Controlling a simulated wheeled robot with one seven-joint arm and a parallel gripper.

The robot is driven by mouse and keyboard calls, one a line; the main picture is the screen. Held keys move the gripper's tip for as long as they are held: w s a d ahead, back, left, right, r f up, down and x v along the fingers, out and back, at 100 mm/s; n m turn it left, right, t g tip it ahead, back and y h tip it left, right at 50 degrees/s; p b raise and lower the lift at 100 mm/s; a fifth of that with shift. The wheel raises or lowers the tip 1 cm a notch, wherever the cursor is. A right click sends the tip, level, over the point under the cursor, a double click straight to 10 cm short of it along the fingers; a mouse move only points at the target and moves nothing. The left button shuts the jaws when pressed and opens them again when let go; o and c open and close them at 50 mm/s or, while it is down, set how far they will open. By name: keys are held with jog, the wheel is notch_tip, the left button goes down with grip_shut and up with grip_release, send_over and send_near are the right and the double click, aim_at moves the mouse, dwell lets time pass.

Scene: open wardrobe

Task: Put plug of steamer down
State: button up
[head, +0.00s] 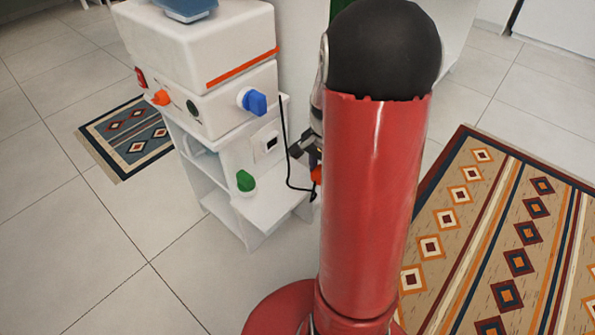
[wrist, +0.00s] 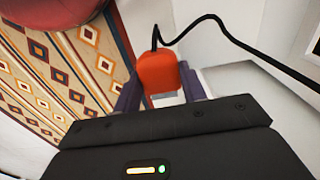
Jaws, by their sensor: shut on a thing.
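The orange-red plug (wrist: 157,73) sits between the two fingers of my gripper (wrist: 160,90) in the wrist view, and the gripper is shut on it. A black cord (wrist: 208,19) runs from the plug up and to the right. In the head view, the plug (head: 316,174) shows as a small orange patch at my gripper (head: 314,158), partly hidden behind my red column. The cord (head: 284,135) hangs beside the white stand and curves to the plug. The white appliance (head: 200,45) with an orange stripe, probably the steamer, stands on top of the stand.
The white stand (head: 225,170) has open shelves and a socket-like panel (head: 268,143) on its side. A green knob-like thing (head: 245,181) is low on it. A blue knob (head: 252,101) sticks out of the appliance. A patterned rug (head: 500,240) lies at right.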

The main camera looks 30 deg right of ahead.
send_over(298, 180)
notch_tip(298, 180, down, 2)
jog(key=shift+s+f, duration=0.15)
jog(key=shift+f, duration=0.1)
notch_tip(298, 180, down, 4)
jog(key=shift+f+b, duration=0.15)
jog(key=shift+b, duration=0.2)
jog(key=shift+w+f, duration=0.15)
jog(key=shift+w, duration=0.05)
jog(key=shift+f, duration=0.2)
jog(key=o, duration=1.1)
jog(key=shift+c, duration=0.2)
jog(key=shift+r, duration=0.1)
